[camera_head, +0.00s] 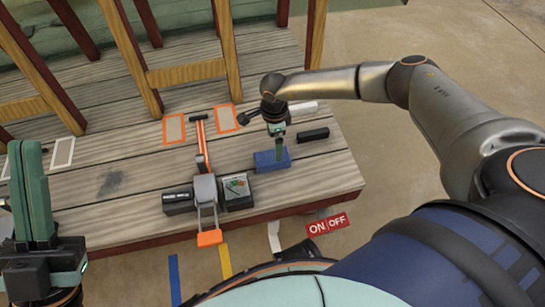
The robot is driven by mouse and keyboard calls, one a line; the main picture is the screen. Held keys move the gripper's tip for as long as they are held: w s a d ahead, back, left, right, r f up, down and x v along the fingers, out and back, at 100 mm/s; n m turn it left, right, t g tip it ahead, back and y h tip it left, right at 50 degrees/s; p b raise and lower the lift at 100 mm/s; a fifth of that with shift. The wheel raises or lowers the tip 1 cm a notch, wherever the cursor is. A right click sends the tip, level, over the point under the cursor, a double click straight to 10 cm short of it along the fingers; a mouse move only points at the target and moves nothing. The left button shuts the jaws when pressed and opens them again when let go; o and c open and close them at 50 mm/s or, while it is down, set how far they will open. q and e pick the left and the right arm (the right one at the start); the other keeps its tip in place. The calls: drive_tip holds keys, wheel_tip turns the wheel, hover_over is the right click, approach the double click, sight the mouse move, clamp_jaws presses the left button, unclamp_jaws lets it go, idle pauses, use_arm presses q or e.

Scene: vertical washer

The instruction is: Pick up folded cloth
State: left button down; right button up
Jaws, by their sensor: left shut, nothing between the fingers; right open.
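A blue folded cloth (266,162), block-like in shape, lies on the wooden table (330,178) near its front edge. My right gripper (279,155) reaches down from above with its green fingers at the cloth, and it is open. The fingers overlap the cloth's upper part in the picture; I cannot tell whether they touch it. My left gripper (32,150) is at the far left, fingers pointing up, shut and empty, well away from the cloth.
Left of the cloth are a dark box (237,204), an orange-and-grey tool (206,190) and a black block (178,203). Right of it lie another black block (313,135) and a white cylinder (304,107). Wooden slats (187,73) stand behind. Red ON/OFF labels (327,225) are in front.

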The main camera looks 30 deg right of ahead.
sight(273, 157)
wheel_tip(273, 157, down, 2)
drive_tip(key=shift+a+f+b, duration=0.1)
drive_tip(key=shift+f+b, duration=0.15)
drive_tip(key=shift+b, duration=0.1)
wheel_tip(273, 157, down, 5)
drive_tip(key=b, duration=0.3)
drive_tip(key=shift+a, duration=0.15)
drive_tip(key=c, duration=1.2)
drive_tip(key=shift+w+r, duration=0.1)
